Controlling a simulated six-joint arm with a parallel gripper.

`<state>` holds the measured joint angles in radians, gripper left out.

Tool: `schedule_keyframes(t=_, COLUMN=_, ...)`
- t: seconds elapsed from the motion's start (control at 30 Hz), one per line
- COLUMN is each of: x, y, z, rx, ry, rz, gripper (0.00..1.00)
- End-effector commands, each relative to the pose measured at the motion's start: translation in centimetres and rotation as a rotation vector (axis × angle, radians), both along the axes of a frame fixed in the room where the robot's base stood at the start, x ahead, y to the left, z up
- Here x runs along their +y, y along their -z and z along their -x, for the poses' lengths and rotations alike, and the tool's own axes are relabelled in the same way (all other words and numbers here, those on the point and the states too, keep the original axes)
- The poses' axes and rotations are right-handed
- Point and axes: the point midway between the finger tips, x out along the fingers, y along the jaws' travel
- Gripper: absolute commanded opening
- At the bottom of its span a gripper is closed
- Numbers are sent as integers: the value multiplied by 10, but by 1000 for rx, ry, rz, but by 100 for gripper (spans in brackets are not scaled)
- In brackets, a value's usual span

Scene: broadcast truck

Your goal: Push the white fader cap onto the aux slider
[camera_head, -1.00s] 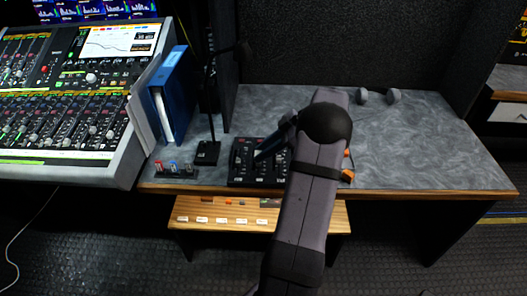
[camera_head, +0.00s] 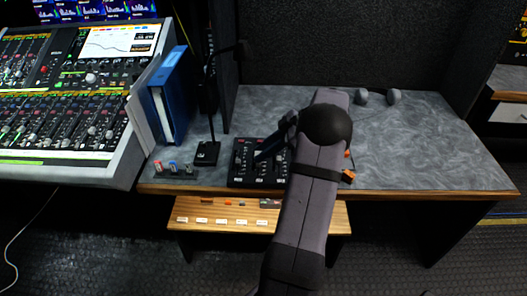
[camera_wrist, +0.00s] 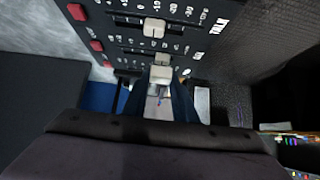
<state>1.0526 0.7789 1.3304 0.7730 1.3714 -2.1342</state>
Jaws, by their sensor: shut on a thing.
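The black fader panel (camera_head: 240,170) lies near the front edge of the grey desk, partly hidden by my arm. In the wrist view it has red buttons, printed scales and slots. One white cap (camera_wrist: 154,27) sits on the upper slot. My gripper (camera_wrist: 159,84) is shut on the white fader cap (camera_wrist: 160,73), at the lower slot near the panel's edge. I cannot tell whether the held cap is seated on the slider stem. In the head view my gripper (camera_head: 262,154) is low over the panel, and the cap there is too small to make out.
A small black holder (camera_head: 175,171) with red, blue and grey caps stands left of the panel. A gooseneck microphone base (camera_head: 207,153) and blue binder (camera_head: 174,95) stand behind. A wooden shelf (camera_head: 228,213) with white labels lies below the front edge.

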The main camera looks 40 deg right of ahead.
Motion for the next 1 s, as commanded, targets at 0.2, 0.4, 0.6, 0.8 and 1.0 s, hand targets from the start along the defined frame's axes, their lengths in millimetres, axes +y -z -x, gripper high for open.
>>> schedule_keyframes(t=0.2, x=0, y=0, z=0, rx=0, ry=0, rz=0, gripper=0)
schedule_keyframes(t=0.4, x=0, y=3, z=0, rx=0, ry=0, rz=0, gripper=0)
schedule_keyframes(t=0.6, x=0, y=7, z=0, rx=0, ry=0, rz=0, gripper=0)
schedule_keyframes(t=0.8, x=0, y=12, z=0, rx=0, ry=0, rz=0, gripper=0)
schedule_keyframes(t=1.0, x=0, y=16, z=0, rx=0, ry=0, rz=0, gripper=0)
